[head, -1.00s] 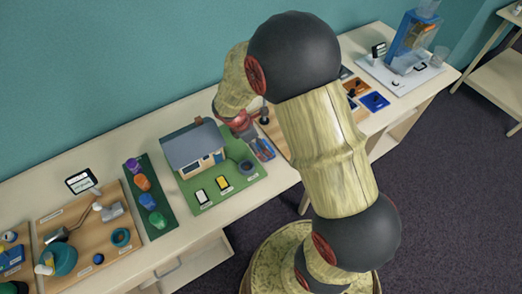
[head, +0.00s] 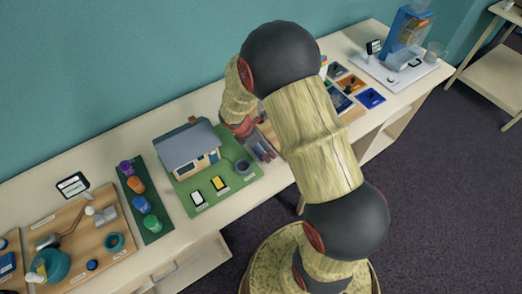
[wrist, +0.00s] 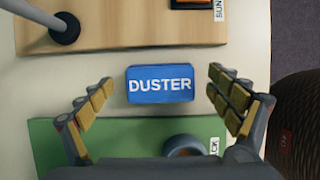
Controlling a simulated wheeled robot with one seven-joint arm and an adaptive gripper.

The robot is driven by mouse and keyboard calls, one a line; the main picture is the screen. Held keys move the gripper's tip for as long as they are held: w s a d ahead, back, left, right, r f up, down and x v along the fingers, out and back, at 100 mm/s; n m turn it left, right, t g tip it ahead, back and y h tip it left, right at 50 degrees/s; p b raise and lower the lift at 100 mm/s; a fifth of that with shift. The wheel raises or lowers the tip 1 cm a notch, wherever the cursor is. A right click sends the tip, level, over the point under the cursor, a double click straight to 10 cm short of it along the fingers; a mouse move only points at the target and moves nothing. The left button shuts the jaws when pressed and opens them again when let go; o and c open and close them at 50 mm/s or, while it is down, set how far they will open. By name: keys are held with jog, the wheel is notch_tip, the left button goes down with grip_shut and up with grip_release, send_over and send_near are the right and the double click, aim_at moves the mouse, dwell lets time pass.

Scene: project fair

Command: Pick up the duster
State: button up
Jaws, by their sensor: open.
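The duster (wrist: 160,84) is a blue block with white "DUSTER" lettering. In the wrist view it lies flat on the pale table strip between a wooden board and a green board. My gripper (wrist: 160,92) is open, with one finger to the left of the duster and one to the right. There is a gap on both sides and neither finger appears to touch it. In the head view my gripper (head: 261,150) is low over the table beside the model house's green board, and I cannot make out the duster clearly there.
The model house (head: 188,148) stands on the green board (head: 205,207) left of my gripper. A dark ring-shaped item (wrist: 185,146) sits close to the gripper. A wooden board (wrist: 140,25) with a dark-based post lies beyond the duster. A blue dispenser (head: 408,35) stands far right.

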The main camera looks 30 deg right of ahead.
jog(key=shift+f, duration=0.1)
jog(key=shift+c, duration=1.3)
jog(key=c, duration=1.1)
jog(key=shift+r+p, duration=0.3)
jog(key=shift+r, duration=0.3)
notch_tip(320, 180, up, 2)
jog(key=shift+r+p, duration=0.25)
jog(key=shift+p, duration=0.2)
jog(key=shift+s+a+r+p, duration=0.65)
jog(key=shift+s+a+r, duration=1.75)
jog(key=shift+s, duration=0.2)
jog(key=shift+s+a+r+p, duration=0.6)
jog(key=shift+s+a+r, duration=1.75)
jog(key=shift+s, duration=0.2)
jog(key=shift+f, duration=0.1)
